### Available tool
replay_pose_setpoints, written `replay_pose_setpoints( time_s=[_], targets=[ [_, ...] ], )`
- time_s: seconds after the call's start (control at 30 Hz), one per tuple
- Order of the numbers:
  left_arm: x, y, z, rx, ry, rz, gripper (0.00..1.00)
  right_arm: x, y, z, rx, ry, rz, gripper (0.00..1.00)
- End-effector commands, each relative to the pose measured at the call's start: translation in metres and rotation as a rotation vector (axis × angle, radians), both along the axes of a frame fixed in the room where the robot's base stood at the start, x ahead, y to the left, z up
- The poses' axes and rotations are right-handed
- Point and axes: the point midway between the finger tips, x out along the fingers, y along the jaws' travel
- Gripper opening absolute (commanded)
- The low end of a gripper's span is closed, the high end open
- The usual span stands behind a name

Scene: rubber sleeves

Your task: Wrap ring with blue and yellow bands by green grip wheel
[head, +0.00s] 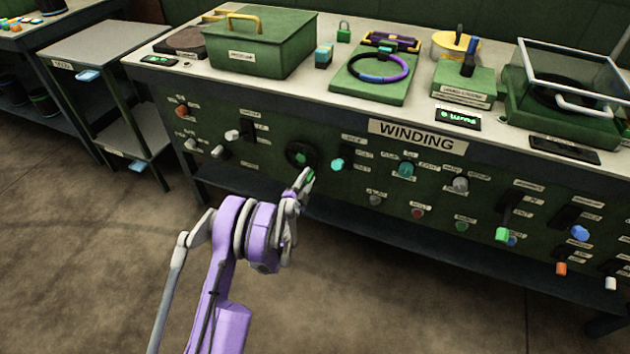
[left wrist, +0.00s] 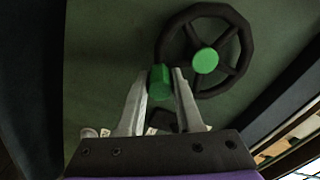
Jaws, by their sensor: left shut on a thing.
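The black wheel (head: 302,155) sits on the dark green front panel of the bench; its green hub and spokes show in the left wrist view (left wrist: 239,75). Its green grip (left wrist: 160,82) stands out beside the rim, between the fingers of my left gripper (left wrist: 158,86). In the head view this gripper (head: 304,180) is just below the wheel, shut on the green grip. The ring (head: 344,79) lies on a green block on the benchtop; it looks dark, with blue and purple stretches, and I see no clear yellow on it. My right gripper is not in view.
A WINDING sign (head: 417,136) and several coloured knobs and levers surround the wheel. A green box (head: 247,52), a lit turns display (head: 458,119) and a glass-covered unit (head: 575,80) stand on the bench. A grey cart (head: 110,55) is at left; the floor in front is clear.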

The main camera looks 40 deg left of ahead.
Motion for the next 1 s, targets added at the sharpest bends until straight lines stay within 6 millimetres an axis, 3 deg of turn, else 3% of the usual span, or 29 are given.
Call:
replay_pose_setpoints(
  time_s=[0.33, 0.83, 0.87, 1.0],
  targets=[
    [-0.0012, 0.0064, -0.0050, 0.126, 0.029, -0.002, 0.00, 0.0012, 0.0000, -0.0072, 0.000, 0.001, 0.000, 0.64],
    [-0.0016, 0.0077, -0.0051, 0.142, 0.034, -0.001, 0.00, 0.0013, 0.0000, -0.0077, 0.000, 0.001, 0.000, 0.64],
    [-0.0016, 0.0078, -0.0051, 0.142, 0.034, -0.001, 0.36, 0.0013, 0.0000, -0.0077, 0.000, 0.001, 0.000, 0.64],
    [-0.0016, 0.0077, -0.0051, 0.142, 0.034, -0.001, 0.61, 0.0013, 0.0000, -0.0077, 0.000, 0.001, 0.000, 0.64]
  ],
)
